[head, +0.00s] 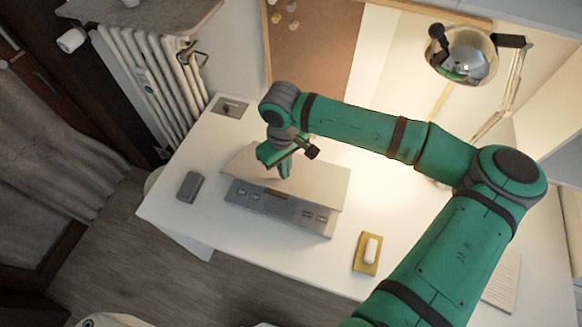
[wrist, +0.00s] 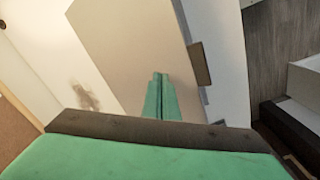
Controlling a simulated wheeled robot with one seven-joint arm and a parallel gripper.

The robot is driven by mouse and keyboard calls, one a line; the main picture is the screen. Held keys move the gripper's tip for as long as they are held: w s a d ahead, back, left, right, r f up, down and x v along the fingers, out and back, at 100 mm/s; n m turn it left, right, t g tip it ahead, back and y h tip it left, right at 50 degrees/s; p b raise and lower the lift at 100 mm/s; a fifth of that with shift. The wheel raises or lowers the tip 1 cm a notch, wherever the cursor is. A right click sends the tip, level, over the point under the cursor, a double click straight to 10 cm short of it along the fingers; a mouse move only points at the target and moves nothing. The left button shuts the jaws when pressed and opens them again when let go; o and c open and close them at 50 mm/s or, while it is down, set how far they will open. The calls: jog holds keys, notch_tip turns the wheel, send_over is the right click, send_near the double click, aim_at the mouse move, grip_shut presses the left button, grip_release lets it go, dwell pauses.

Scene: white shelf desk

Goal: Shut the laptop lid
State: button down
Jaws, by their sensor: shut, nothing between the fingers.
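The laptop's beige lid (head: 325,180) slants low over its grey base (head: 275,207) on the white desk. A front strip of the base shows past the lid, with a brownish patch and small dark marks; the lid hides the rest. I cannot tell the exact lid angle. My gripper (head: 285,172) is shut and empty, pointing down at the lid's outer face. In the wrist view the green fingertips (wrist: 160,82) sit together in front of the beige lid (wrist: 130,45), near its edge; whether they touch is unclear.
A dark grey box-like object (head: 189,186) lies left of the laptop. A yellow tray with a white item (head: 370,250) lies to its right. A lamp (head: 462,55) stands at the back right, and a radiator (head: 150,75) is behind the desk's left end.

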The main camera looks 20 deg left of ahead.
jog(key=shift+d, duration=0.1)
jog(key=shift+f, duration=5.2)
jog(key=shift+r, duration=3.55)
jog(key=shift+w+r, duration=0.1)
jog(key=shift+r, duration=3.9)
